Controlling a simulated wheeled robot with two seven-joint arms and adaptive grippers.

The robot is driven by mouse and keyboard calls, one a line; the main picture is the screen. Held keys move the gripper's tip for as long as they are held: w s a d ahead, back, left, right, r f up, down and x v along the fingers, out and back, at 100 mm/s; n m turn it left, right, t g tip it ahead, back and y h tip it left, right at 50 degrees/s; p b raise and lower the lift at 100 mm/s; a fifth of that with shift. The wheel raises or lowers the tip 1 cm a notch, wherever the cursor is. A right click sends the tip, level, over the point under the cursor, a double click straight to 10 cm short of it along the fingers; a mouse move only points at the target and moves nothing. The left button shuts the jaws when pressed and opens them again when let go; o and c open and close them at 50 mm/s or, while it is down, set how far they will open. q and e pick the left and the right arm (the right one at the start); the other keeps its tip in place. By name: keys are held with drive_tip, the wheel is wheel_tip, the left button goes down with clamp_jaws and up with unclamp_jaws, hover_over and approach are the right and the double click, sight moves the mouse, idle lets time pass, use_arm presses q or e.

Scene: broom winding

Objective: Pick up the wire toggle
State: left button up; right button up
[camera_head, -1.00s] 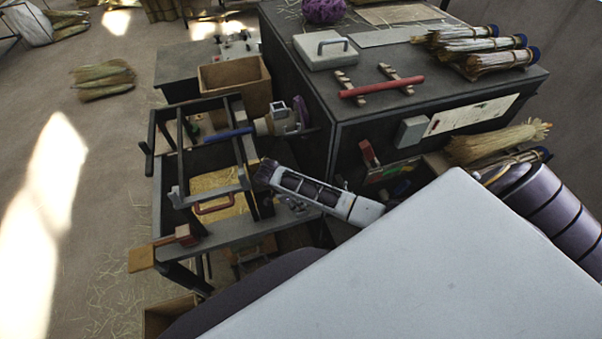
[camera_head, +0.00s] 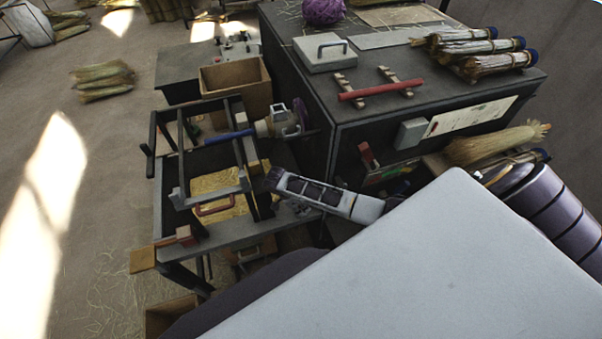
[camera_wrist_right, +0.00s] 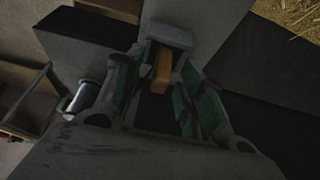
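No thing shows plainly as the wire toggle. A red bar (camera_head: 381,89) lies across two wooden rests on the dark cabinet and could be it, but I cannot tell. My right gripper is over the right side of the dark bench frame, its fingers mostly hidden under my wrist in the head view. In the right wrist view my right gripper (camera_wrist_right: 158,88) has its two fingers apart. A small orange-brown piece (camera_wrist_right: 162,69) shows between them near a grey block (camera_wrist_right: 170,34); no clear contact shows. My left gripper is out of view.
The dark cabinet (camera_head: 310,95) stands right of the bench, with broom bundles (camera_head: 478,46) and a purple ball (camera_head: 323,10) on top. The bench frame carries a blue-handled tool (camera_head: 228,136) and a red handle (camera_head: 215,207). Open floor lies at left.

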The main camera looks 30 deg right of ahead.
drive_tip(key=shift+c, duration=0.5)
clamp_jaws()
drive_tip(key=shift+r, duration=0.15)
drive_tip(key=shift+r+b, duration=0.45)
drive_tip(key=shift+r, duration=4.4)
